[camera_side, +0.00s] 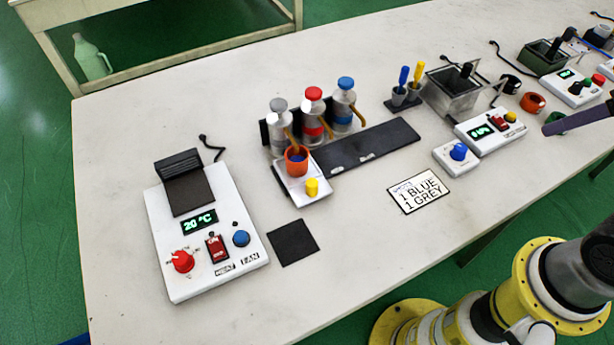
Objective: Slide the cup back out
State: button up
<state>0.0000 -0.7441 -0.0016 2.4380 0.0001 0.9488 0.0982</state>
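An orange cup (297,166) stands upright on a small white dispenser platform (293,190), with something blue visible inside it. It is under the brown spout (292,140) of the grey-capped bottle (279,119), at the front of the bottle row. The red-capped bottle (312,108) and blue-capped bottle (344,100) stand to its right. A yellow knob (312,187) is on the platform in front of the cup. A dark purple bar (580,119) enters at the right edge, far from the cup; it may be part of my gripper. The fingertips cannot be made out.
A dark strip (375,144) runs right of the platform. A card (419,191) reads "1 BLUE 1 GREY". A white hot plate (160,225) shows 20 °C at left, beside a black square mat (293,242). Another red-orange cup (532,103) stands farther right. The front middle tabletop is clear.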

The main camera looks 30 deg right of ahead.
jog(key=shift+o, duration=0.7)
jog(key=shift+m, duration=0.3)
jog(key=w+r, duration=0.2)
jog(key=w+a+r, duration=0.1)
jog(key=w, duration=0.1)
jog(key=shift+r, duration=0.4)
jog(key=n+g, duration=0.4)
jog(key=g, duration=0.2)
send_over(312, 182)
notch_tip(312, 182, down, 12)
jog(key=r, duration=0.1)
notch_tip(312, 182, down, 14)
jog(key=shift+r, duration=0.1)
grip_shut()
